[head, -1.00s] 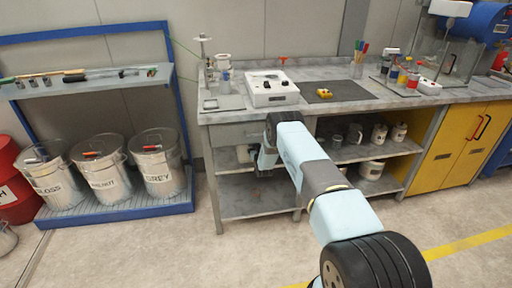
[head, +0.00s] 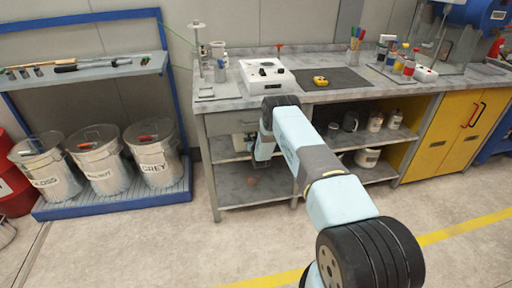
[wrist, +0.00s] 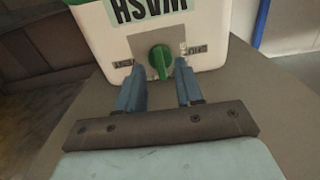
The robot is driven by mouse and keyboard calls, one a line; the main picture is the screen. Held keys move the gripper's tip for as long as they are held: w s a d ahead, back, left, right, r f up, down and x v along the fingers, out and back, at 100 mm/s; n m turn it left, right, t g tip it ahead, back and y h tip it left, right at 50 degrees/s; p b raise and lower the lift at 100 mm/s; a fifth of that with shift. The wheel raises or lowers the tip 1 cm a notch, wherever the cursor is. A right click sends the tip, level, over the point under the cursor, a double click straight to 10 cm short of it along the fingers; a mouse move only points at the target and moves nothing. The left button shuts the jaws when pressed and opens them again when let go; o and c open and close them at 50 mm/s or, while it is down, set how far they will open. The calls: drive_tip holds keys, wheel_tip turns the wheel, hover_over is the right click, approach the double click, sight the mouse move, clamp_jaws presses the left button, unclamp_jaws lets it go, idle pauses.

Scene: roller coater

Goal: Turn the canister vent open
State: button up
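The canister (wrist: 200,45) is white with green at its top left corner and a dark-lettered label that reads upside down in the wrist view. A green vent knob (wrist: 160,62) with an upright grip bar sits on its face, with small, hard-to-read print on either side. My gripper (wrist: 160,76) is open, its two fingers apart to the left and right of the knob's lower part. I cannot tell whether either finger touches it.
The bench top (head: 225,95) is above my gripper and the lower shelf (head: 240,190) is below. Mugs and pots stand right on the shelves. Lidded pails (head: 95,160) stand on a blue rack at left. The floor in front is clear.

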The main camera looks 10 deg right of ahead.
drive_tip(key=s, duration=1.1)
drive_tip(key=shift+s, duration=0.35)
drive_tip(key=shift+s+f, duration=0.1)
drive_tip(key=shift+f, duration=0.05)
